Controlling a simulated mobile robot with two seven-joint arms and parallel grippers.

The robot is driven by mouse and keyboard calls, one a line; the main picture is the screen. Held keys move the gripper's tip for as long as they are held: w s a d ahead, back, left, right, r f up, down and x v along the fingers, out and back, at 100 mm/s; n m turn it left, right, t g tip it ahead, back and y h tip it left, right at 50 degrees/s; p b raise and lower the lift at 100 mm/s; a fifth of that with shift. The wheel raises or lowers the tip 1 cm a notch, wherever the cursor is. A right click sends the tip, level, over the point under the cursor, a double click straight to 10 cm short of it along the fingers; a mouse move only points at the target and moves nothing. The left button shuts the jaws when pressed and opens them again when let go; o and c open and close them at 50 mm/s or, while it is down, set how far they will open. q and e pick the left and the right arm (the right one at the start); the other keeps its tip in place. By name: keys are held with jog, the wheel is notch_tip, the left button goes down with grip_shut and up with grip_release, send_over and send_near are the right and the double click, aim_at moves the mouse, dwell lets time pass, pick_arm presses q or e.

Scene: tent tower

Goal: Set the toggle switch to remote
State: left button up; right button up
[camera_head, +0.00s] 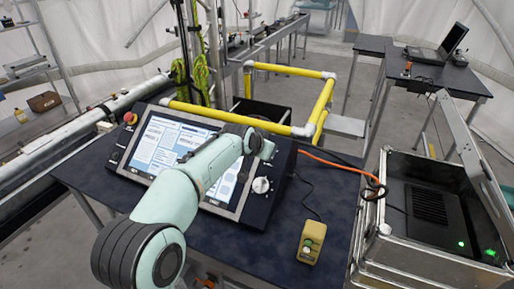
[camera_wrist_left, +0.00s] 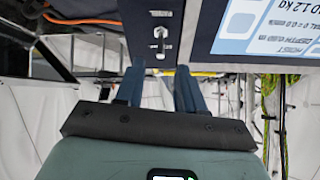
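The console (camera_head: 205,165), a dark sloped box with a lit screen, stands on the dark table. In the left wrist view, which shows it upside down, a small metal toggle switch (camera_wrist_left: 160,33) sits on the dark panel beside the screen. My left gripper (camera_head: 262,147) is over the console's right side in the head view and hides that part of the panel. In the left wrist view, the two blue fingers of my left gripper (camera_wrist_left: 159,90) are apart with nothing between them, and the switch shows beyond them. Its lever position is too small to tell. My right gripper is not in view.
A white round dial (camera_head: 261,185) is on the console's lower right and a red button (camera_head: 129,117) at its upper left. A yellow button box (camera_head: 311,242) lies on the table. An open metal case (camera_head: 400,250) stands at right. Yellow rails (camera_head: 290,71) rise behind.

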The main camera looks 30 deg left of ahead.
pick_arm(q)
jog(key=b+v, duration=0.2)
jog(key=v, duration=0.7)
jog(key=shift+s, duration=0.35)
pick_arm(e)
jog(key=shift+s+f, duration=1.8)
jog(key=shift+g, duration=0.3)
